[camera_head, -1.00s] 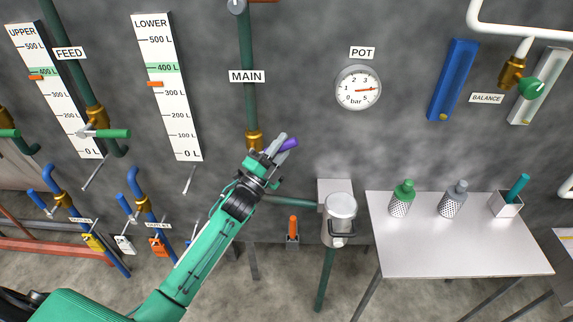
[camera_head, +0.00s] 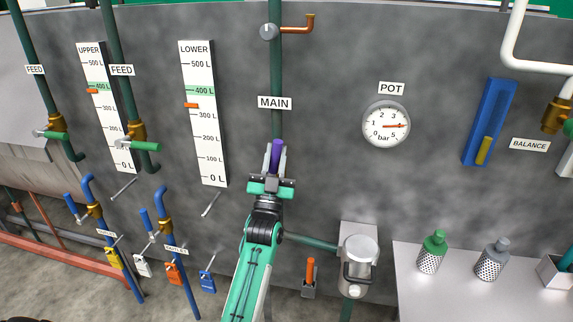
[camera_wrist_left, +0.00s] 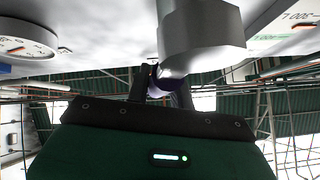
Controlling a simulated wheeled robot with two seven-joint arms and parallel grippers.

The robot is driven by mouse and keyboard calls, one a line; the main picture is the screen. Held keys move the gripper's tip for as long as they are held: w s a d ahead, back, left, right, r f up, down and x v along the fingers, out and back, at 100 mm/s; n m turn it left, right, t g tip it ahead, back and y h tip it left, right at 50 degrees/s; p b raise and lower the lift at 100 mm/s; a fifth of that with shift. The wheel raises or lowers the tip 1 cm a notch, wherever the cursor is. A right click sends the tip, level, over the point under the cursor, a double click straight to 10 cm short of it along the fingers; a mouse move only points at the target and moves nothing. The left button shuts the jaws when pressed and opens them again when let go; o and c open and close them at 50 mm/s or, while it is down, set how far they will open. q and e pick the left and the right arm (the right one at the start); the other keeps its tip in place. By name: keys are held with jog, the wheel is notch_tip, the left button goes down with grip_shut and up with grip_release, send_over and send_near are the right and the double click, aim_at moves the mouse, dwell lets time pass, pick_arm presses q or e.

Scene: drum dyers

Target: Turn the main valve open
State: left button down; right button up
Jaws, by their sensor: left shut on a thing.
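The MAIN label (camera_head: 274,103) is on the grey wall, over a dark green vertical pipe (camera_head: 277,70). The main valve's purple handle (camera_head: 276,153) shows between the fingers of my left gripper (camera_head: 275,163), roughly in line with the pipe. My left gripper is shut on this handle. The valve's brass body is hidden behind the gripper in the head view. In the left wrist view the purple handle (camera_wrist_left: 167,85) shows between the dark fingers, beneath a large grey metal part. My right gripper is in neither view.
The POT gauge (camera_head: 386,124) is on the wall to the right. A metal pot (camera_head: 359,258) and an orange-handled lever (camera_head: 310,272) are right of my arm. Feed valves and several coloured padlocks are at left.

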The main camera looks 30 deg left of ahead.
pick_arm(q)
jog(key=shift+s+a+n+g+y, duration=0.1)
jog(key=shift+a+n+g+y, duration=0.2)
jog(key=shift+n+y, duration=0.6)
jog(key=shift+s+a+n+g+y, duration=0.1)
jog(key=shift+a+n+g+y, duration=0.15)
jog(key=shift+n+y, duration=0.2)
jog(key=shift+a+n+g+y, duration=0.1)
jog(key=shift+n+g+y, duration=0.2)
jog(key=shift+n, duration=0.25)
jog(key=shift+a+n+y, duration=0.2)
jog(key=shift+n+y, duration=0.25)
jog(key=shift+n, duration=0.05)
jog(key=shift+n+g, duration=0.25)
jog(key=shift+n, duration=0.05)
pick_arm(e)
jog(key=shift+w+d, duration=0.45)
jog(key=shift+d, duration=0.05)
